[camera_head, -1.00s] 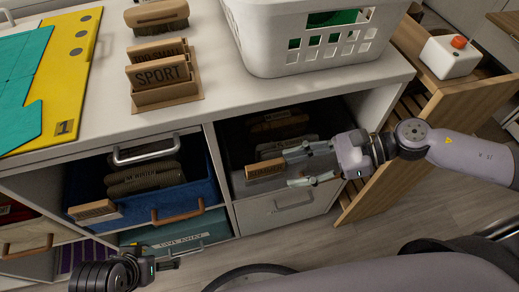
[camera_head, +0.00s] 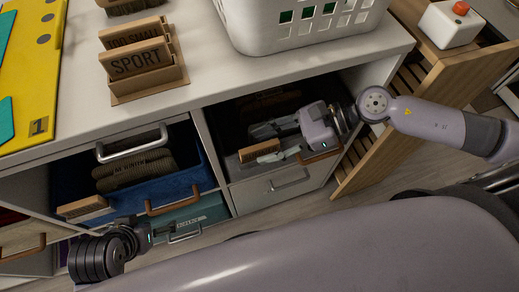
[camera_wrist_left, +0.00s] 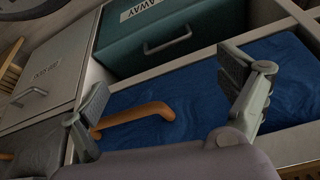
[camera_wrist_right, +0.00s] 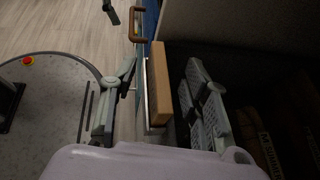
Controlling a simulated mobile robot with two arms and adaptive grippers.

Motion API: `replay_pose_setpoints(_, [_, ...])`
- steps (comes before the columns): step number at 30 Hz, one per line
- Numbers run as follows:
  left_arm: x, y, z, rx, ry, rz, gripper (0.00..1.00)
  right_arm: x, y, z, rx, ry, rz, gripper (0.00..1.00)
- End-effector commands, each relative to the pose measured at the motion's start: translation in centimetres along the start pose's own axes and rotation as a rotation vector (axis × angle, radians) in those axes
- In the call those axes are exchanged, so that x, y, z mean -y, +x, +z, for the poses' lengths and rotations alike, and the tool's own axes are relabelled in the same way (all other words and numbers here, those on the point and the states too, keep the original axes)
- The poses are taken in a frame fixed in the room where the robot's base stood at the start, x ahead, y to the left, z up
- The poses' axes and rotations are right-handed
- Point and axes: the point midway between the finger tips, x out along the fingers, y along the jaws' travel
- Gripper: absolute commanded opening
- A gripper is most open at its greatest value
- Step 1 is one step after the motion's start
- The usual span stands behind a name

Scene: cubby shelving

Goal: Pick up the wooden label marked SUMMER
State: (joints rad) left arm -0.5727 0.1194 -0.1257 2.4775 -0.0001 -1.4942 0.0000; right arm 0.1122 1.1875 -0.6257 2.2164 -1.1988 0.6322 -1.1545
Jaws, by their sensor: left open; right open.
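A wooden label (camera_head: 259,150) sits on the front edge of the grey bin in the right cubby; its lettering is too small to read. It also shows edge-on in the right wrist view (camera_wrist_right: 161,85). My right gripper (camera_head: 268,142) is open at that bin, with its fingers on either side of the label and no clear grip on it. A second wooden label (camera_head: 82,206), also unreadable, is on the blue bin's front at left. My left gripper (camera_head: 166,230) is open and empty low in front of the blue bin; its fingers show in the left wrist view (camera_wrist_left: 165,90).
A white basket (camera_head: 290,40) and a holder with a SPORT label (camera_head: 137,62) stand on the countertop. The blue bin (camera_head: 180,187) has a brown handle near my left gripper. A slatted wooden unit (camera_head: 400,120) stands right of the cubby. Open floor lies in front.

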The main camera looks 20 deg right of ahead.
Motion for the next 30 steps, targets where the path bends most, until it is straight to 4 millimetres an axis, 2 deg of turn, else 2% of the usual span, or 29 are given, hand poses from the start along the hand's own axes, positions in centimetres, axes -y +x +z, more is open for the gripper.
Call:
replay_pose_setpoints(3, [0.0,-0.1,0.1,0.006,0.000,0.000,0.94,0.1,1.4,0.1,0.002,-0.001,-0.002,0.43])
replay_pose_setpoints(6, [0.0,-0.1,0.2,0.012,0.000,0.000,0.94,0.1,1.9,0.0,0.000,0.000,-0.002,0.43])
replay_pose_setpoints(14, [0.0,-0.1,0.3,0.015,-0.001,-0.001,0.94,0.1,2.0,-0.1,-0.001,0.001,-0.002,0.42])
replay_pose_setpoints(30, [0.0,-0.1,0.3,0.013,-0.001,0.000,0.94,0.0,2.0,-0.1,-0.002,0.001,-0.001,0.06])
